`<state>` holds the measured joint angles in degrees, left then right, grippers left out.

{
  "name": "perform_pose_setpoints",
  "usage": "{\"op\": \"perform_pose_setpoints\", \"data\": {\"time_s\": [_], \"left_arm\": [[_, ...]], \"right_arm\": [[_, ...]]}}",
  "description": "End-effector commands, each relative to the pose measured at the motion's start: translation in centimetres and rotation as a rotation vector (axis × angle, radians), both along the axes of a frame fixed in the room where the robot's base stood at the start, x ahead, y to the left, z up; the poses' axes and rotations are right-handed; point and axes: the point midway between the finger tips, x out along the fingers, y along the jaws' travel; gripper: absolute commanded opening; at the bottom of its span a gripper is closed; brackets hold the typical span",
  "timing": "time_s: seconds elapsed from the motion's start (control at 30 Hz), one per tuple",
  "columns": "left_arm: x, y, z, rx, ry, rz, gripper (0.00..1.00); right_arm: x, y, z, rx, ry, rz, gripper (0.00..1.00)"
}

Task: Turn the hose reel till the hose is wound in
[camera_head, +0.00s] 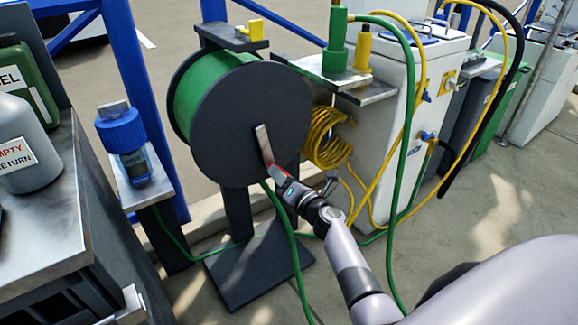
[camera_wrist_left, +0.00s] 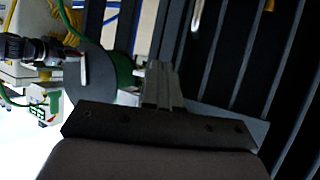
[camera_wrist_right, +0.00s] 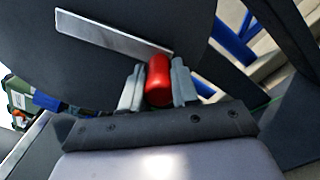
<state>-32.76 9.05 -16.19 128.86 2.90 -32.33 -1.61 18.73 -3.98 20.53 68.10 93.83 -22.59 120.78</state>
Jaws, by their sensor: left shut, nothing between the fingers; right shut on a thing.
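The hose reel (camera_head: 235,125) has dark round side plates and a green drum, on a dark post and base plate. A silver crank bar (camera_head: 263,144) is on its near plate, and it also shows in the right wrist view (camera_wrist_right: 112,34). My right gripper (camera_head: 279,176) is shut on the red crank handle (camera_wrist_right: 158,80), one finger on each side of it. The green hose (camera_head: 290,235) hangs from below the reel to the ground. My left gripper (camera_wrist_left: 163,85) is shut and empty; it is outside the head view. The reel plate (camera_wrist_left: 100,85) lies beyond it.
A white cabinet (camera_head: 405,100) with yellow and green hoses stands right of the reel. A coiled yellow hose (camera_head: 328,137) hangs close beside the reel. A metal bench (camera_head: 40,215) with bottles and a blue-capped container (camera_head: 122,130) are at left. Concrete floor (camera_head: 490,210) is open at right.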

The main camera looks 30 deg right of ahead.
Motion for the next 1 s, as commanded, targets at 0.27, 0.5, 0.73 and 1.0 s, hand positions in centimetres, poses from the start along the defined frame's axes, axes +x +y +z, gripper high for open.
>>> {"op": "perform_pose_setpoints", "data": {"time_s": [0.27, 0.5, 0.73, 1.0], "left_arm": [[-0.5, 0.6, 0.2, 0.039, 0.006, 0.006, 0.00], [-0.6, 0.7, 0.0, 0.035, 0.016, 0.011, 0.00], [-0.6, 0.7, -0.1, 0.033, 0.019, 0.014, 0.00], [-0.6, 0.7, -0.1, 0.029, 0.019, 0.017, 0.00]], "right_arm": [[-0.2, 1.9, -0.2, 0.137, 0.013, 0.010, 0.00], [-0.2, 2.4, -0.2, 0.182, 0.016, 0.010, 0.00], [-0.2, 2.5, -0.2, 0.192, 0.016, 0.009, 0.00], [-0.2, 2.5, -0.2, 0.193, 0.016, 0.009, 0.52]]}}
